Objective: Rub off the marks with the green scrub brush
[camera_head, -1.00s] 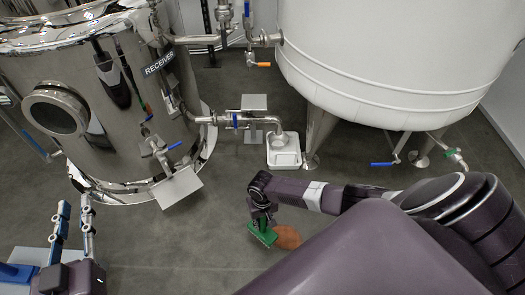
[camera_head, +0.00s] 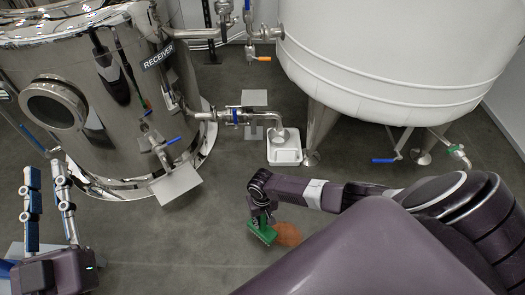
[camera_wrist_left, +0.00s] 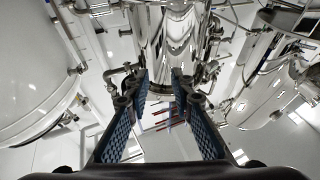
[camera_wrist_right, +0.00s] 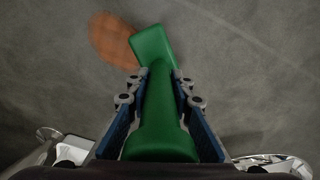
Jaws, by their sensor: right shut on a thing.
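The green scrub brush (camera_head: 262,232) is in my right gripper (camera_head: 263,212), low over the grey floor in the head view. In the right wrist view, my right gripper (camera_wrist_right: 160,88) is shut on the brush's handle (camera_wrist_right: 162,115), and its green head points away. A rusty brown mark (camera_head: 288,235) lies on the floor just right of the brush. It also shows in the right wrist view (camera_wrist_right: 112,42), left of the brush head, which overlaps its edge. I cannot tell whether the brush touches the floor. My left gripper (camera_head: 44,172) is open and empty at the far left.
The shiny receiver tank (camera_head: 110,110) stands at the left, with a grey plate (camera_head: 175,185) at its base. A white tank (camera_head: 390,60) on legs is at the right. A white tray (camera_head: 285,152) sits below the pipe between them. Floor left of the brush is clear.

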